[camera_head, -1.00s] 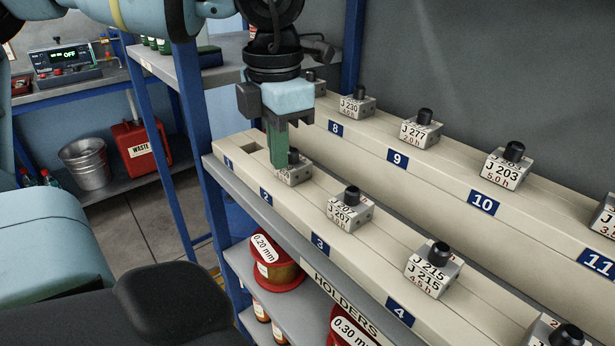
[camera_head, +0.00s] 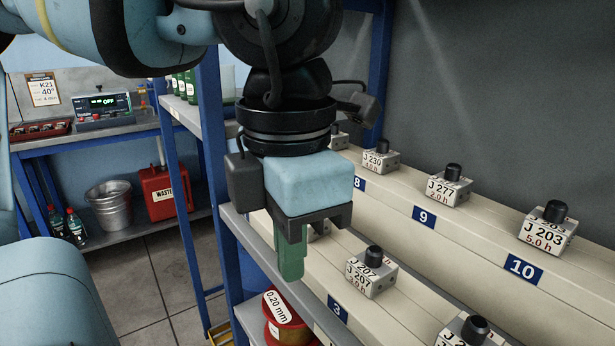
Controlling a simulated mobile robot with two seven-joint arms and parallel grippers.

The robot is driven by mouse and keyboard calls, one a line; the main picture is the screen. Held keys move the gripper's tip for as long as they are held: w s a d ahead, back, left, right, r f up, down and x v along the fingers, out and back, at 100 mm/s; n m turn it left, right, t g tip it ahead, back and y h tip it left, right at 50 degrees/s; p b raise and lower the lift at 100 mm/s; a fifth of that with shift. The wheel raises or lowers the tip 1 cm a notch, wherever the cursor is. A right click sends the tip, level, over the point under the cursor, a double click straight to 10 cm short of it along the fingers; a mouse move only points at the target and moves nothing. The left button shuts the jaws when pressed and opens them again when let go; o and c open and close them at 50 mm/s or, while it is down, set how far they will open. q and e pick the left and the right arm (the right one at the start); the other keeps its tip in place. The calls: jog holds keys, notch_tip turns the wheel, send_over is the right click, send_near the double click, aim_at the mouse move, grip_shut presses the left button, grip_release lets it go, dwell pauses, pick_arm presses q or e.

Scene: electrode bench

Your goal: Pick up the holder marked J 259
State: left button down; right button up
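No label reading J 259 can be made out. My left gripper (camera_head: 290,262) points down in front of the front holder rail, its green fingers seen nearly edge-on, so the gap between them is unclear. A grey holder (camera_head: 319,231) is mostly hidden behind it, its label unreadable. Holder J 207 (camera_head: 370,275) sits on the front rail to the right of the gripper. On the back rail stand J 230 (camera_head: 379,161), J 277 (camera_head: 448,189) and J 203 (camera_head: 548,231). My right gripper is not in view.
Another holder (camera_head: 472,332) is cut off at the lower edge. A blue shelf post (camera_head: 210,150) stands left of the gripper. A red spool (camera_head: 287,320) is on the shelf below. A bucket (camera_head: 110,205) and red waste can (camera_head: 163,190) stand further left.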

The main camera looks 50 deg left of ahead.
pick_arm(q)
jog(key=shift+s+d+f, duration=0.1)
jog(key=shift+s+d, duration=0.6)
jog(key=shift+d, duration=0.2)
jog(key=shift+s+d, duration=0.7)
jog(key=shift+d, duration=0.15)
jog(key=shift+c, duration=2.2)
grip_release()
